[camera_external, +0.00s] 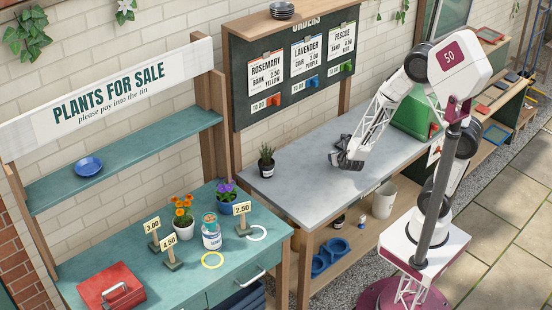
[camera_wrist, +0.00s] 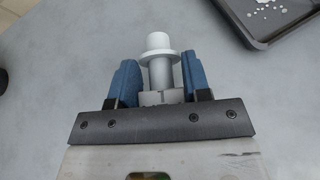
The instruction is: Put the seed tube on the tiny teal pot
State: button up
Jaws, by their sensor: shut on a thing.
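My gripper (camera_external: 346,158) is low over the grey bench in the external view. In the wrist view its two blue fingers (camera_wrist: 160,78) are shut on a pale tube (camera_wrist: 159,70) with a wide collar and a white rounded top, which I take to be the seed tube. The tube's lower part is hidden by the gripper. In the external view the tube cannot be made out. I cannot pick out a tiny teal pot in either view.
A black tray (camera_wrist: 257,37) with white bits lies at the wrist view's upper right. A dark potted plant (camera_external: 266,160) stands at the grey bench's left end. The bench top (camera_external: 310,185) between is clear. A green box (camera_external: 411,118) stands at the right.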

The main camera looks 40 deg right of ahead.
jog(key=shift+f, duration=1.15)
jog(key=shift+f, duration=0.15)
jog(key=o, duration=1)
jog(key=shift+v, duration=6.1)
